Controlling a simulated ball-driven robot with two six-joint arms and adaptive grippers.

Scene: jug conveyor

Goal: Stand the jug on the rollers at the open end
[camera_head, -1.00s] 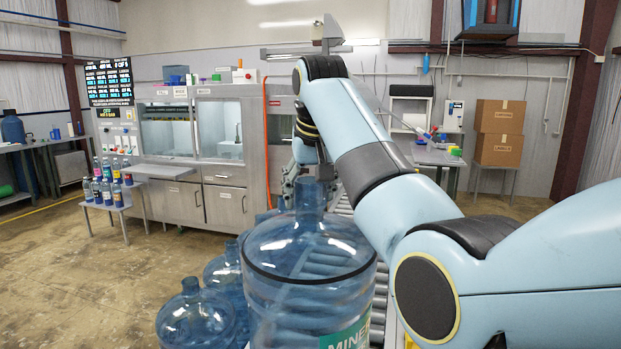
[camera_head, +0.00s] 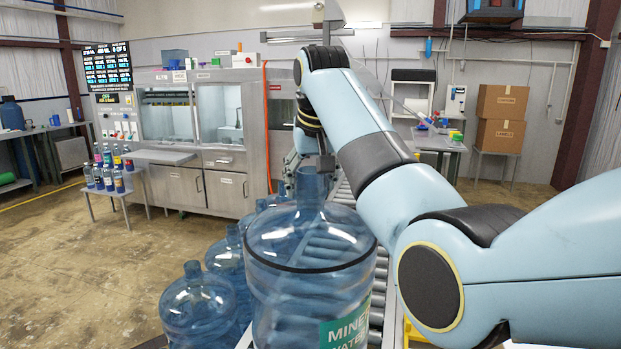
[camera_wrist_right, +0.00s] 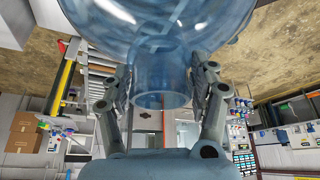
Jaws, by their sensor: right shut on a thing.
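A large clear blue water jug (camera_head: 310,250) with a green label hangs upright, neck up, under my right gripper (camera_head: 312,165) in the head view. In the right wrist view the fingers (camera_wrist_right: 162,88) are shut on the two sides of the jug's neck (camera_wrist_right: 160,75), with the blue body beyond. The grey roller conveyor (camera_head: 377,305) runs behind and to the right of the jug. The jug's base is cut off by the lower picture edge, so I cannot tell if it touches anything. My left gripper is not in view.
Several other blue jugs (camera_head: 200,305) stand in a row just left of the held jug. A steel washing machine (camera_head: 215,150) is behind. A small stand with bottles (camera_head: 107,180) is at the left. The concrete floor (camera_head: 80,270) at lower left is clear.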

